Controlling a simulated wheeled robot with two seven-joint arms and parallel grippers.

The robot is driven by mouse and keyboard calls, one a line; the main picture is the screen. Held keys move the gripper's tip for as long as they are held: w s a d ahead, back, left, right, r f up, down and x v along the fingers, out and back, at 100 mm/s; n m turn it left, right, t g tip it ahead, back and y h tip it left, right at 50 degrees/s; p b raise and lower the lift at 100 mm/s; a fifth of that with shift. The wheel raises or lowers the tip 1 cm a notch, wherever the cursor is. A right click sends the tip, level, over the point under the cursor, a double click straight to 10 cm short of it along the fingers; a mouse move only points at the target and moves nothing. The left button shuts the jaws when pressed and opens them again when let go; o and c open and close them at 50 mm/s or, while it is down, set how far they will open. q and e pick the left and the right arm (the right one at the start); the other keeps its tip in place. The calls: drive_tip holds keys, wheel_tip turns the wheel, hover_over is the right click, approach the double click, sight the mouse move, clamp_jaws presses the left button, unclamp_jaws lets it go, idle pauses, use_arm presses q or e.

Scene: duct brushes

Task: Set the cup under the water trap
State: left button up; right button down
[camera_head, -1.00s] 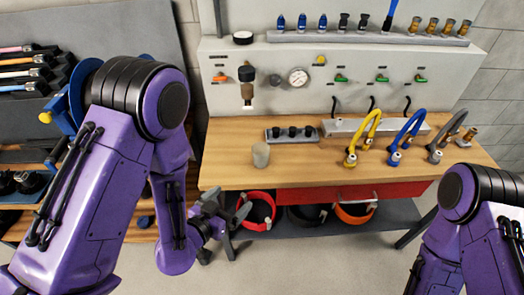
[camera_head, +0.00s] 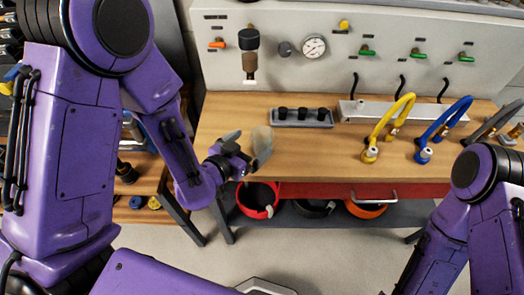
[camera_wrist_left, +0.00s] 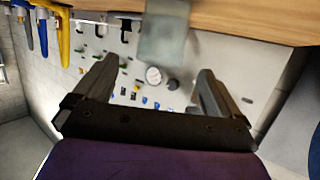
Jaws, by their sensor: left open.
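The cup (camera_head: 263,138), a plain grey tumbler, stands upright near the front left edge of the wooden workbench. My left gripper (camera_head: 243,150) is open at the bench's front edge, close beside the cup. In the left wrist view the cup (camera_wrist_left: 165,38) appears inverted, ahead of and between the spread fingers (camera_wrist_left: 157,68); I cannot tell whether they touch it.
Yellow (camera_head: 388,125) and blue hoses (camera_head: 442,130) stand farther right. The bench top below the trap is clear.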

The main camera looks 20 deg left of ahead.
sight(268, 130)
use_arm(q)
drive_tip(key=shift+w+d+f, duration=0.15)
drive_tip(key=shift+w+f, duration=0.15)
drive_tip(key=shift+w, duration=0.1)
drive_tip(key=shift+w+r, duration=0.1)
drive_tip(key=shift+w, duration=0.2)
drive_tip(key=x, duration=0.1)
drive_tip(key=p+x, duration=0.2)
drive_tip(key=shift+w+d+r, duration=0.2)
drive_tip(key=shift+w, duration=0.25)
drive_tip(key=shift+w+d+f, duration=0.15)
drive_tip(key=shift+w+f, duration=0.15)
drive_tip(key=shift+w, duration=0.15)
drive_tip(key=shift+r, duration=0.1)
drive_tip(key=c, duration=1.2)
use_arm(e)
drive_tip(key=shift+w+r, duration=0.15)
drive_tip(key=shift+r, duration=0.35)
